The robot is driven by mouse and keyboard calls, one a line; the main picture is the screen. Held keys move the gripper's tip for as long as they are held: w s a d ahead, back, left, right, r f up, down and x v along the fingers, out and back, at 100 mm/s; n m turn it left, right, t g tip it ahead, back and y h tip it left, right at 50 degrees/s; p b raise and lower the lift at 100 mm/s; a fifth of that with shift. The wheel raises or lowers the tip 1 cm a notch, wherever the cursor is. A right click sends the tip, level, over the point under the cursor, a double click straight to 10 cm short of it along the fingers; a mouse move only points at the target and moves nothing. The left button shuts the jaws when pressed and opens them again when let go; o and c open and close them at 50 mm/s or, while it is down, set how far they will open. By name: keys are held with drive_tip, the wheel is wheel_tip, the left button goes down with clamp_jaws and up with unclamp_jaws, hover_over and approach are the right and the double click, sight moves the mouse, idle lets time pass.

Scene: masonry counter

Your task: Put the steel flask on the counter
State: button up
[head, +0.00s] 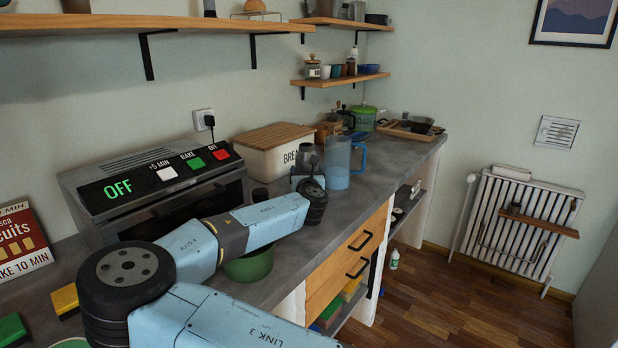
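My gripper (309,170) is at the far end of my arm, above the counter between the bread box and the blue jug. My wrist hides most of it, so its fingers cannot be made out. A small grey, metallic-looking cylinder (307,152) shows just behind and above the wrist. It may be the steel flask, but I cannot tell this, nor whether it is held. The grey counter (289,272) runs along the wall from the left front to the far corner.
A toaster oven (150,190) stands left, with a bread box (272,150) behind it. A translucent blue jug (338,163) stands close right of my wrist. A green bowl (249,266) sits under my arm. Shelves (341,79) hang above. Counter right of the jug is partly clear.

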drive_tip(key=shift+f, duration=0.65)
drive_tip(key=o, duration=1.2)
drive_tip(key=shift+f, duration=0.1)
drive_tip(key=shift+o, duration=0.2)
